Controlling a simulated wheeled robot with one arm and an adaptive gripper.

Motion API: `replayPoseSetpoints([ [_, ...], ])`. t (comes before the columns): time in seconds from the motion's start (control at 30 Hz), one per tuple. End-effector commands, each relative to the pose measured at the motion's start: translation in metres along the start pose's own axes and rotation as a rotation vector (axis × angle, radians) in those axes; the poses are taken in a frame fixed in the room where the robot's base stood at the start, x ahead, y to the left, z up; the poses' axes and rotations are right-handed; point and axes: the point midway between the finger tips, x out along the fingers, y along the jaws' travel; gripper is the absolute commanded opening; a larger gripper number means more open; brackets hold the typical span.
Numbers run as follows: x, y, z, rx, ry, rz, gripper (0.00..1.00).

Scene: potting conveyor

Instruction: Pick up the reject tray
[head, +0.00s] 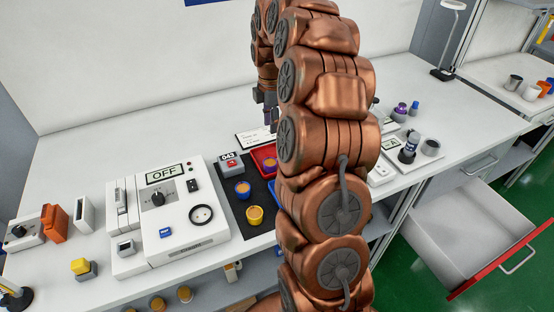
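A red tray (258,152), likely the reject tray, lies on a dark mat on the white bench, left of my arm. My arm hides its right part, and I see no readable label on it. A small strip of blue (272,187), perhaps another tray, shows just in front of it, also cut off by my arm. My gripper (270,120) hangs pointing down above and behind the red tray, partly covered by my arm. It appears apart from the tray. Its fingers are too small and hidden to tell whether they are open.
A white machine reading OFF (165,215) stands left. An open drawer (470,240) juts out at right.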

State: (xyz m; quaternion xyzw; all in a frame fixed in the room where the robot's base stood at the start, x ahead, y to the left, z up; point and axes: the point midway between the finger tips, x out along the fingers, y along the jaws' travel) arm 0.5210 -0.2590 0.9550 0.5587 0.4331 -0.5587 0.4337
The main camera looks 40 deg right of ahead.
Motion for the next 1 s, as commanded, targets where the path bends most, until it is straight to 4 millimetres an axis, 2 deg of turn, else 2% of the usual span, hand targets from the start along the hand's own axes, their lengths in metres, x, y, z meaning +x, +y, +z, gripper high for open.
replayPoseSetpoints([
  [0.47, 0.035, -0.002, -0.005, 0.002, 0.000, -0.003, 0.32],
  [0.7, 0.067, -0.004, -0.008, 0.003, 0.001, -0.006, 0.32],
  [0.97, 0.071, -0.002, -0.008, 0.003, 0.000, -0.001, 0.32],
  [1.0, 0.071, -0.002, -0.008, 0.003, 0.000, -0.001, 0.29],
])
